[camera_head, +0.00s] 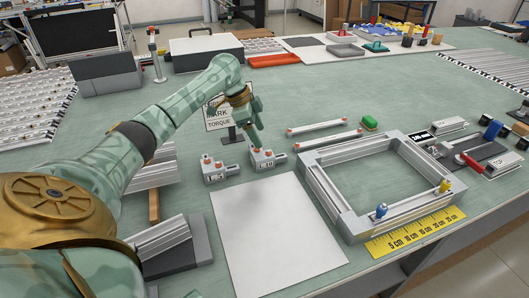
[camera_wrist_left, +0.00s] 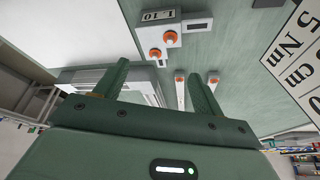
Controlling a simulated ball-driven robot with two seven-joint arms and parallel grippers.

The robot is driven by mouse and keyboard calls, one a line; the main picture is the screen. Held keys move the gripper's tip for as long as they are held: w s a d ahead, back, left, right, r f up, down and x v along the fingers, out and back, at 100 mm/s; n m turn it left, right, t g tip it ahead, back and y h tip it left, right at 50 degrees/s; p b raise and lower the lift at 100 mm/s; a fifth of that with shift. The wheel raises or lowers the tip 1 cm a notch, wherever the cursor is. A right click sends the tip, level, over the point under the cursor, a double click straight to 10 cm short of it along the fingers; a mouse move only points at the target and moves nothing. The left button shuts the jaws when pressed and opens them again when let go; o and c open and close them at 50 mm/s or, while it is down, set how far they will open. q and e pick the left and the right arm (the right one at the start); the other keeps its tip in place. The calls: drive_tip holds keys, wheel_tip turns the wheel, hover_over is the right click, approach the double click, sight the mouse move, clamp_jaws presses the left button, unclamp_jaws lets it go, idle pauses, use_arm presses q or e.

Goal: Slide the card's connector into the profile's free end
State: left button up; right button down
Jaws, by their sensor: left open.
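Two grey connector blocks with orange knobs stand on the green bench in the head view, a left one (camera_head: 214,170) and a right one (camera_head: 264,160). In the wrist view a block marked L 10 (camera_wrist_left: 150,31) with orange knobs lies beyond the fingers. A card on a stand (camera_head: 217,112) shows the word TORQUE and is partly hidden by my arm. The aluminium profile frame (camera_head: 322,186) lies to the right. My left gripper (camera_head: 254,139) is open and empty, just above the right block. Its fingers also show in the wrist view (camera_wrist_left: 162,83). My right gripper is not seen.
Two loose profile bars (camera_head: 316,126) with orange ends lie behind the frame, near a green block (camera_head: 369,122). A white sheet (camera_head: 268,235) lies in front of the connectors. A yellow ruler (camera_head: 416,233) and blue and yellow knobs edge the frame. Stacked profiles lie at left.

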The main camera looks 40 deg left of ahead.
sight(268, 150)
use_arm(q)
drive_tip(key=b+x, duration=0.1)
drive_tip(key=x, duration=0.2)
drive_tip(key=shift+f, duration=0.2)
drive_tip(key=b+x, duration=0.1)
drive_tip(key=x, duration=0.2)
drive_tip(key=b+x, duration=0.1)
drive_tip(key=x, duration=0.1)
drive_tip(key=shift+s+d+f+b, duration=0.1)
drive_tip(key=shift+d+f+b, duration=0.05)
drive_tip(key=shift+d+b, duration=0.25)
drive_tip(key=c, duration=1.3)
